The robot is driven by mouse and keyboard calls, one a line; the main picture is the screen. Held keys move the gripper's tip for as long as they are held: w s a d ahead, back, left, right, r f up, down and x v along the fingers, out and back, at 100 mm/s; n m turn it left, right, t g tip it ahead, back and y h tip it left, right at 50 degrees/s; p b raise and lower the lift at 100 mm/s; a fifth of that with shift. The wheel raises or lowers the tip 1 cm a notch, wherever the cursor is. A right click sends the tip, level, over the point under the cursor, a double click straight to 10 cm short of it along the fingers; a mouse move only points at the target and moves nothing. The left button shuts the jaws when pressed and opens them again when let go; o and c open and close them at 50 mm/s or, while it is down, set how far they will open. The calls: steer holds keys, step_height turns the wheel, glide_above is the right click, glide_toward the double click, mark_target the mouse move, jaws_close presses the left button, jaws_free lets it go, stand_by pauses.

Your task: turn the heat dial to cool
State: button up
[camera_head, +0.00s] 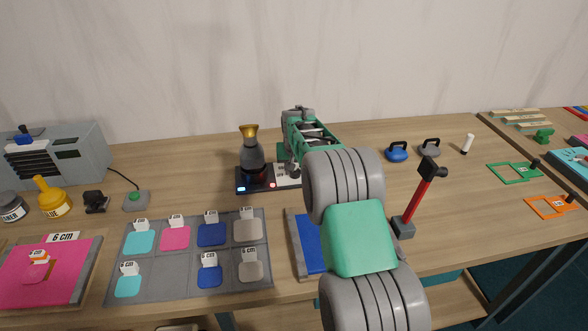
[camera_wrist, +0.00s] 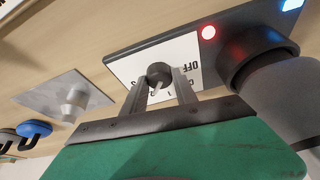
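The heat dial (camera_wrist: 158,73) is a small dark round knob with a light pointer. It sits on a white label panel (camera_wrist: 125,68) with "OFF" printed upside down in the wrist view. My gripper (camera_wrist: 160,80) reaches the panel with one finger on each side of the dial. The fingers are apart with the dial between their tips; whether they press on it I cannot tell. In the head view my gripper (camera_head: 291,165) is over the panel, and my arm hides the dial. The dark base (camera_head: 256,188) has a red and a blue light and bears a grey flask-shaped burner (camera_head: 251,156).
Blue (camera_head: 397,152) and grey (camera_head: 429,148) kettlebells stand right of my arm. A red lever (camera_head: 419,196) rises from a grey block at the front right. A grey mat (camera_head: 190,258) with coloured tiles lies at the front left. The table behind the base is clear.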

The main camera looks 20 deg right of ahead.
jaws_close()
steer(key=shift+a, duration=0.15)
